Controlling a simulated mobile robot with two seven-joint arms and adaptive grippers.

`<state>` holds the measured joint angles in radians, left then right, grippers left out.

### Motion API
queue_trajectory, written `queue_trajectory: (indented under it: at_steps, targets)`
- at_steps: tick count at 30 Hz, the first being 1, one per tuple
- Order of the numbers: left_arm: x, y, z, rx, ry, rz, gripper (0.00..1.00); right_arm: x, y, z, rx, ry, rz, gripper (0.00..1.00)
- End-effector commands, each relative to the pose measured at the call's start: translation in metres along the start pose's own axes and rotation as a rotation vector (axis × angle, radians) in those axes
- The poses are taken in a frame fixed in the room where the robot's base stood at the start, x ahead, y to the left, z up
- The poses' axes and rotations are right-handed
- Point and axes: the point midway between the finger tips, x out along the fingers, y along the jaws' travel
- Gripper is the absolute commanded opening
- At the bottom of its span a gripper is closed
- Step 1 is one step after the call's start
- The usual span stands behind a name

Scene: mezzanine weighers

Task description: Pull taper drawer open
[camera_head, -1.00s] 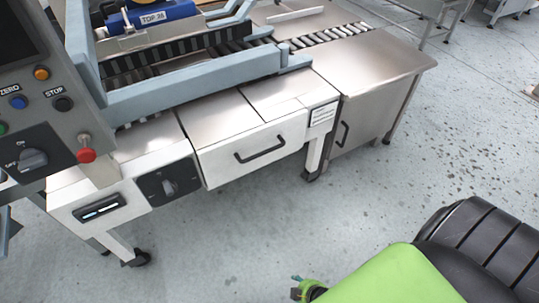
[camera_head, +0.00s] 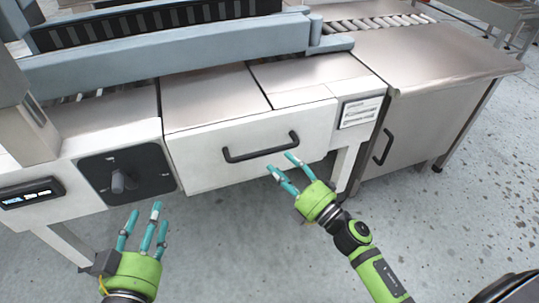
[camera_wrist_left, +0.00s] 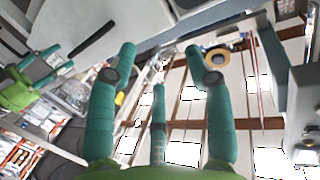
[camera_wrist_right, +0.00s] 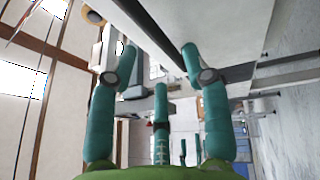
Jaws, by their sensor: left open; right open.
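The taper drawer (camera_head: 225,170) has a white front below a steel worktop and looks shut. Its black bar handle (camera_head: 260,147) runs across the middle of the front. In the right wrist view a dark bar, probably the handle (camera_wrist_right: 150,35), runs above and between the open fingers. My left gripper (camera_head: 142,217) is open and empty, low in front of the machine, left of the drawer.
A black rotary switch panel (camera_head: 126,176) and a small display (camera_head: 30,193) are left of the drawer. A steel cabinet (camera_head: 425,130) with a vertical handle stands to the right. A grey rail (camera_head: 180,50) and rollers lie above. The floor in front is clear.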

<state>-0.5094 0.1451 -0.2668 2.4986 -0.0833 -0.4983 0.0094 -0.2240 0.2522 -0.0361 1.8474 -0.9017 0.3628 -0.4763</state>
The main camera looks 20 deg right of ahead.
Motion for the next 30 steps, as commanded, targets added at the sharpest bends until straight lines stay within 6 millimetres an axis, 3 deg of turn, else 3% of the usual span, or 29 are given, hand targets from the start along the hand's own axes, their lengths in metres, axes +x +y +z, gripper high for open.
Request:
queue_trajectory:
  at_steps: [12,23,24,27,28,30]
  targets:
    - [0.000,0.003,-0.016,0.003,0.079,0.007,0.52,0.058,0.001,0.001,0.004,-0.002,0.001,0.49]
    - [0.000,0.004,-0.019,0.003,0.093,0.008,0.52,0.066,0.000,0.000,0.005,-0.002,-0.002,0.49]
    - [0.000,0.004,-0.019,0.003,0.093,0.008,0.52,0.066,0.000,0.000,0.005,-0.002,-0.002,0.45]
    - [0.000,0.004,-0.019,0.003,0.093,0.008,0.52,0.066,0.000,0.000,0.005,-0.002,-0.002,0.05]
    - [0.000,0.004,-0.019,0.003,0.093,0.008,0.52,0.066,0.000,0.000,0.005,-0.002,-0.002,0.00]
    - [0.000,0.004,-0.019,0.003,0.093,0.008,0.52,0.066,0.000,0.000,0.004,-0.002,-0.002,0.00]
